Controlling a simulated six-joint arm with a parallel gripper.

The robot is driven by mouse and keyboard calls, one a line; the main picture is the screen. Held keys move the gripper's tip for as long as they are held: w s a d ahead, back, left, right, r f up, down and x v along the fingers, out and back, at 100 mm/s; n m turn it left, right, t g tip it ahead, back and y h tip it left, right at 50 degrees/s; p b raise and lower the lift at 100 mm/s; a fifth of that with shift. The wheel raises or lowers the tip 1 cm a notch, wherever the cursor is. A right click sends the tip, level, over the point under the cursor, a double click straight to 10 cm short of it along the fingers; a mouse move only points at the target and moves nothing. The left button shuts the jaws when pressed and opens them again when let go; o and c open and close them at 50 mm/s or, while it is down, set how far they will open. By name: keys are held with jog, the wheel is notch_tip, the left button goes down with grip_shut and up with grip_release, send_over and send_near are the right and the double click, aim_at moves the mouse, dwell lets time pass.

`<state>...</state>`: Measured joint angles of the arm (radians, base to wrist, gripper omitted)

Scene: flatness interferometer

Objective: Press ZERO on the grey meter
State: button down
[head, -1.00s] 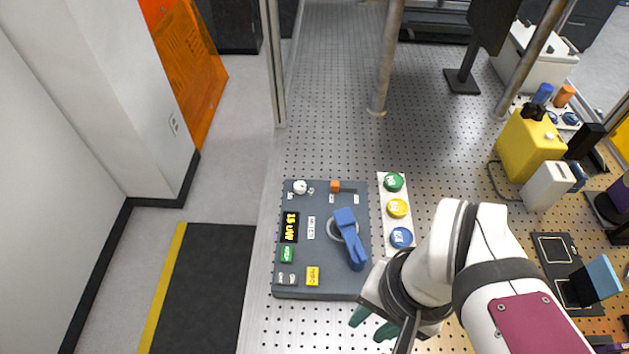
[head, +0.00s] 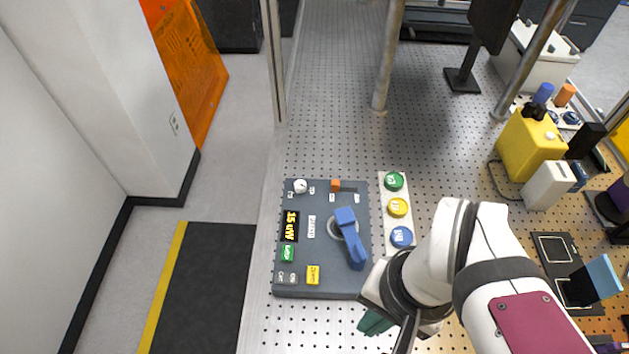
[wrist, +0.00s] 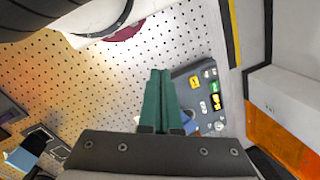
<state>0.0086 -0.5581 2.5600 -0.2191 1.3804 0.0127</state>
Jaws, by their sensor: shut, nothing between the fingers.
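The grey meter (head: 328,268) is a dark grey panel lying on the perforated bench in the head view. A yellow button (head: 313,275), apparently the ZERO one though its lettering is blurred, sits near its front edge. A green button (head: 288,253) and an amber display (head: 291,225) reading about 15 uW are behind it. A blue lever (head: 350,240) covers part of a ring on the right side. My gripper (head: 375,322), with green fingers, is shut and empty, to the right of the meter's front edge. In the wrist view the yellow button (wrist: 194,82) lies right of the fingertips (wrist: 160,75).
A white strip with green (head: 393,181), yellow (head: 397,207) and blue (head: 401,237) round buttons stands right of the meter. Metal posts (head: 386,60) rise behind. A yellow box (head: 530,145) and a white box (head: 548,186) stand at right. The bench behind the meter is clear.

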dwell(0.8)
jog(key=m+y, duration=0.7)
jog(key=m, duration=1.3)
send_over(313, 275)
jog(key=d, duration=0.1)
notch_tip(313, 275, down, 6)
jog(key=shift+g, duration=0.4)
jog(key=shift+f, duration=4.4)
jog(key=shift+f, duration=0.4)
